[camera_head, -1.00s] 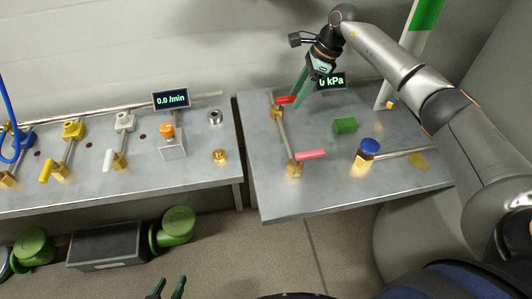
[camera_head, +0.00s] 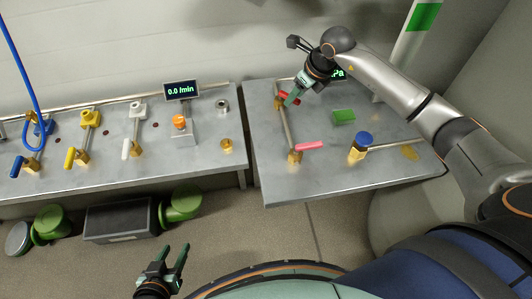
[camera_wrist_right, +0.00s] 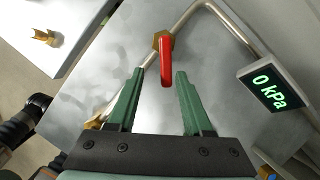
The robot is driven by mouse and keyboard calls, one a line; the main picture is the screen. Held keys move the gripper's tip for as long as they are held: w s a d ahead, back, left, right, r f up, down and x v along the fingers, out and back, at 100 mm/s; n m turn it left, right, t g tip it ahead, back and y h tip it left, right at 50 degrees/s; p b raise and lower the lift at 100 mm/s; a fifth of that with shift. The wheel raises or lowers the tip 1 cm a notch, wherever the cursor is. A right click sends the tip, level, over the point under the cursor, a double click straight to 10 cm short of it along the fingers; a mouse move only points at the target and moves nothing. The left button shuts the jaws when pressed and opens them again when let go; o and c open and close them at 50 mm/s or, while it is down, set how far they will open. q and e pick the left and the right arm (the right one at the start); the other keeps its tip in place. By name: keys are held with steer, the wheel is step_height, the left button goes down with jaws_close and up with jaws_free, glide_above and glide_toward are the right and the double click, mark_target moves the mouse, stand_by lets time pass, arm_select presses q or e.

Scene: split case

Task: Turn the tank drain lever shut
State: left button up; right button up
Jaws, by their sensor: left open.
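A red lever (camera_head: 286,96) sits on a brass valve at the back of the right bench's pipe; the right wrist view shows it too (camera_wrist_right: 166,65). A pink-red lever (camera_head: 309,146) sits on the brass valve at the pipe's front end. No label tells which is the tank drain lever. My right gripper (camera_head: 293,100) is open at the back red lever. In the right wrist view its fingers (camera_wrist_right: 160,73) stand on either side of the lever, with gaps visible. My left gripper (camera_head: 176,247) is open and empty, low in front of the left bench.
The right bench (camera_head: 320,185) also holds a green block (camera_head: 344,117), a blue-capped brass valve (camera_head: 363,140) and a kPa display (camera_wrist_right: 271,88) reading 0. The left bench carries blue, yellow and white levers, an orange knob (camera_head: 179,121) and a 0.0 /min display (camera_head: 181,90).

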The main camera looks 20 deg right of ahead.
steer(key=v, duration=1.1)
arm_select(q)
steer(key=shift+f+b, duration=1.85)
steer(key=shift+f, duration=0.15)
arm_select(e)
steer(key=s+a+f+m+g+y, duration=0.1)
steer(key=s+a+f+y, duration=0.1)
steer(key=s+a, duration=0.5)
steer(key=s+a+f+m+g+y, duration=0.1)
steer(key=s+a+f, duration=0.4)
steer(key=a, duration=0.5)
steer(key=shift+s+a+m+g+y, duration=0.25)
steer(key=shift+s+m+y, duration=0.35)
steer(key=shift+s+y, duration=0.65)
